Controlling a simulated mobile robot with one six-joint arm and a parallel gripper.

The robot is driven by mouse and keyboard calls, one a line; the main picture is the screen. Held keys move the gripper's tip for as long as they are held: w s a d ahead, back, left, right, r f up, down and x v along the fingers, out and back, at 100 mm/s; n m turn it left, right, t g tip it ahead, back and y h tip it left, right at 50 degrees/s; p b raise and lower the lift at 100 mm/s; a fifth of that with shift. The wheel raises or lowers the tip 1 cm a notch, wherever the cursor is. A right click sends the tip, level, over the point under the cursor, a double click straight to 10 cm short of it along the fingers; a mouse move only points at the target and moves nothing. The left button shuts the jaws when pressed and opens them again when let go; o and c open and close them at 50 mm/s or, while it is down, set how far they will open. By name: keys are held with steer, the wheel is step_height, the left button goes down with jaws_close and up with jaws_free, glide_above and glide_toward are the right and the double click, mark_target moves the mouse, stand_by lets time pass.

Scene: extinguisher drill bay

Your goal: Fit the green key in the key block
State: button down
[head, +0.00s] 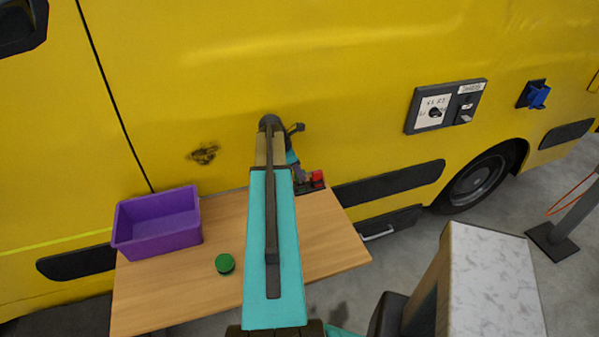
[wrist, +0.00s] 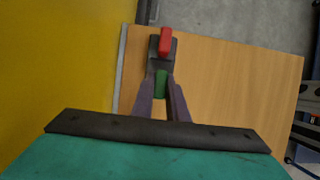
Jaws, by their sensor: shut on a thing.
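My gripper (wrist: 161,88) is shut on the green key (wrist: 161,84), which shows between the two fingertips in the wrist view. The dark key block (wrist: 154,63) is right at the fingertips, with a red piece (wrist: 165,41) standing on its far part. I cannot tell whether the green key touches the block or is in it. In the head view the key block (head: 311,187) is at the back right of the table with the red piece (head: 318,178) on it. My gripper (head: 302,178) is just left of the red piece there, partly hidden by my arm.
The wooden table (head: 325,235) stands against a yellow van (head: 200,90). A purple bin (head: 158,225) is at its back left, and a green round object (head: 225,263) lies near its middle. The right part of the table is clear. A white-topped box (head: 492,275) stands at the lower right.

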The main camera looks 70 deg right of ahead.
steer(key=shift+f+b, duration=0.35)
steer(key=shift+f, duration=0.65)
stand_by(0.5)
steer(key=c, duration=1.7)
jaws_free()
steer(key=shift+o, duration=0.2)
steer(key=shift+r, duration=0.2)
steer(key=b+v, duration=0.4)
steer(key=v, duration=0.9)
steer(key=shift+a+r, duration=0.15)
steer(key=shift+r, duration=0.05)
steer(key=shift+w, duration=0.1)
